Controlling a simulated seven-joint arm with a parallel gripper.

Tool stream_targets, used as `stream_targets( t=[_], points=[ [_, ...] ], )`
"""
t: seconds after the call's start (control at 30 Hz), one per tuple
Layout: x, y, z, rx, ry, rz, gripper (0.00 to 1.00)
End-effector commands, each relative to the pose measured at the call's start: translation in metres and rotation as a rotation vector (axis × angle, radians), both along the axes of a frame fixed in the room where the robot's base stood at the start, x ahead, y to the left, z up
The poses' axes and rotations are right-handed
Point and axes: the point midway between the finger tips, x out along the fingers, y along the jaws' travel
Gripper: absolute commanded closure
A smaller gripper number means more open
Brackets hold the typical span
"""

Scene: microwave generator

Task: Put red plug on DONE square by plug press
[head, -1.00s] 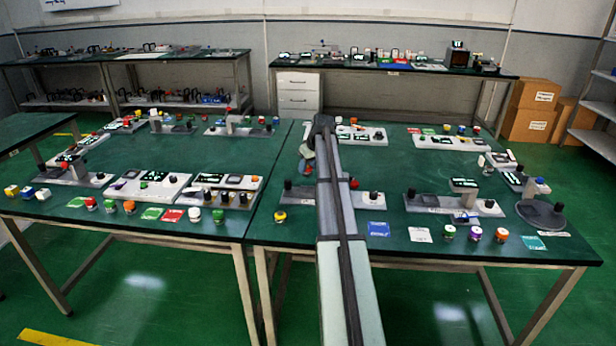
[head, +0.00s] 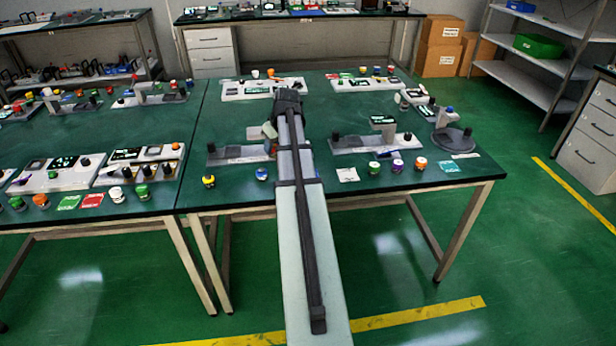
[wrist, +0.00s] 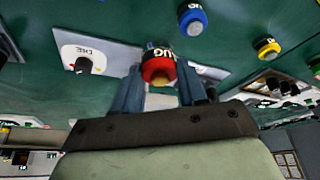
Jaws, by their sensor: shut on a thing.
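In the wrist view my gripper (wrist: 158,88) is shut on a red plug (wrist: 158,66) with a black, white-lettered face. The plug sits between the two fingertips, over the green table. In the head view my arm reaches over the right table and its end covers part of a station; the gripper and plug are too small and hidden to tell clearly there. A grey station plate (head: 236,153) lies left of the arm's end. I cannot tell which plate is the plug press, and no DONE square is readable.
A yellow plug (head: 208,181) and a blue plug (head: 261,173) stand at the table's front edge; they also show in the wrist view, yellow (wrist: 267,48) and blue (wrist: 192,18). A white plate (wrist: 95,50) with a black knob lies left of the gripper there.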

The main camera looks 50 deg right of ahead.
Motion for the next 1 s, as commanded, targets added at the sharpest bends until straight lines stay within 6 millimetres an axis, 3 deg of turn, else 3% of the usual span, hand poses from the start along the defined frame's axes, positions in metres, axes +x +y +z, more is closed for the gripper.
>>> stream_targets(
  t=[0.03, 0.2, 0.4, 0.67, 1.0],
  points=[
    [-0.016, -0.01, 0.003, -0.002, -0.002, -0.031, 0.99],
    [-0.057, -0.036, 0.012, -0.002, -0.003, -0.11, 0.99],
    [-0.09, -0.052, 0.018, -0.001, -0.002, -0.169, 0.99],
    [-0.101, -0.057, 0.013, 0.0, -0.001, -0.189, 0.99],
    [-0.101, -0.057, -0.033, 0.001, 0.0, -0.188, 0.99]
  ],
)
